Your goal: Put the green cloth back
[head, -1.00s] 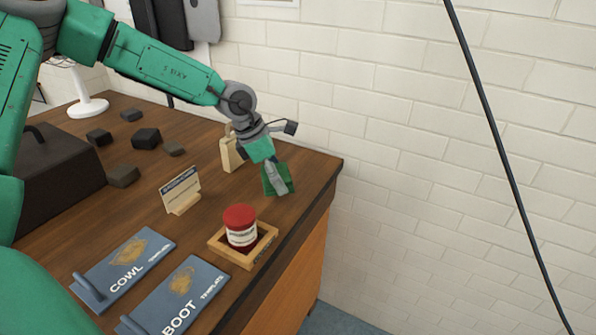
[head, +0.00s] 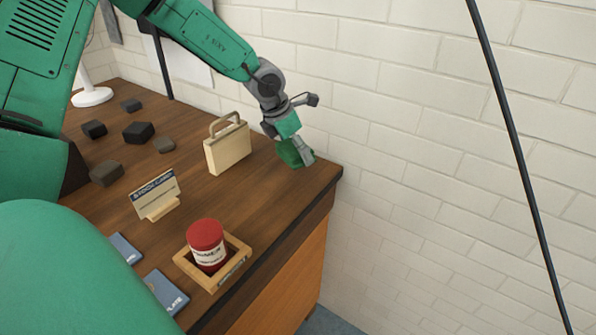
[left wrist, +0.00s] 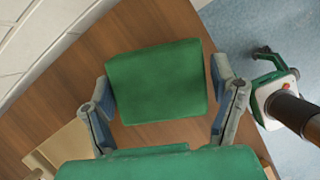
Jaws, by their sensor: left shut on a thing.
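The green cloth (left wrist: 156,82) is a folded, block-like pad between the two fingers of my left gripper (left wrist: 165,98) in the left wrist view. In the head view the cloth (head: 288,153) shows partly behind the fingers of my left gripper (head: 303,155), near the far right corner of the wooden table (head: 225,205). The left gripper is shut on the cloth. Whether the cloth touches the table top is hard to tell. My right gripper is not in view.
A wooden tray (head: 238,270) holds a red-lidded jar (head: 207,245) at the table's right edge. A cream case with a handle (head: 228,148), a small sign (head: 156,194) and several dark blocks (head: 138,132) stand on the table. A brick wall (head: 400,130) closes the back.

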